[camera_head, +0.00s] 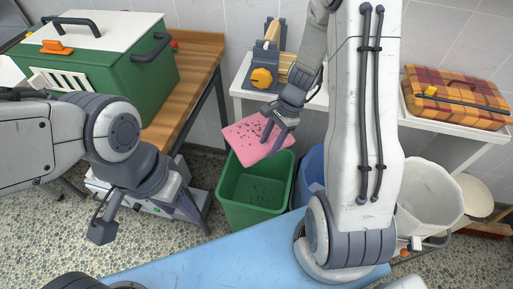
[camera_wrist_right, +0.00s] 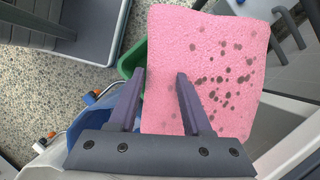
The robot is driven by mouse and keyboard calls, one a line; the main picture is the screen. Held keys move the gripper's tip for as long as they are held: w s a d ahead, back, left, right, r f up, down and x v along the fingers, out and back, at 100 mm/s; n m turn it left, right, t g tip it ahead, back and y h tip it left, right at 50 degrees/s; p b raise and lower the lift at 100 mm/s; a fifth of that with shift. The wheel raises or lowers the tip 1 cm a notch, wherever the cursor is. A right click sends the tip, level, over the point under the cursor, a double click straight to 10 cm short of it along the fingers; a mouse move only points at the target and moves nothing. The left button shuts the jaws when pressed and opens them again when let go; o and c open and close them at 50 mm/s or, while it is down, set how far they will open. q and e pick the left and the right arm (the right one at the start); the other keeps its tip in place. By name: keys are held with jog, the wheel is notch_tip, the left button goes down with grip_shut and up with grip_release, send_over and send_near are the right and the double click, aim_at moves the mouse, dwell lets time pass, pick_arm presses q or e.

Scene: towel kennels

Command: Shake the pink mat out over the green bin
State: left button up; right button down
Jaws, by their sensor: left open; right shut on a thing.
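The pink mat (camera_head: 252,140) is tilted above the green bin (camera_head: 252,188), its upper right side at my right gripper (camera_head: 277,117). In the right wrist view the mat (camera_wrist_right: 205,60) carries many dark specks, and my right gripper (camera_wrist_right: 160,75) is shut on it. The bin stands open on the floor, with dark specks visible inside; the mat hides part of its back rim. A bit of the bin (camera_wrist_right: 130,60) shows behind the mat in the wrist view. My left gripper (camera_head: 108,222) is open and empty, left of the bin.
A blue bin (camera_head: 310,168) stands right of the green one, partly behind my right arm. A white bucket (camera_head: 428,195) is further right. A wooden table (camera_head: 195,75) holds a green crate (camera_head: 120,80). A light-blue surface (camera_head: 235,258) lies in front.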

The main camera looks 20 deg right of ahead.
notch_tip(320, 180, down, 7)
notch_tip(320, 180, up, 7)
notch_tip(320, 180, down, 7)
notch_tip(320, 180, up, 6)
jog(key=shift+w+f, duration=0.1)
jog(key=shift+w, duration=0.05)
jog(key=shift+s+r, duration=0.3)
notch_tip(320, 180, down, 6)
jog(key=shift+w+r, duration=0.1)
jog(key=shift+w, duration=0.05)
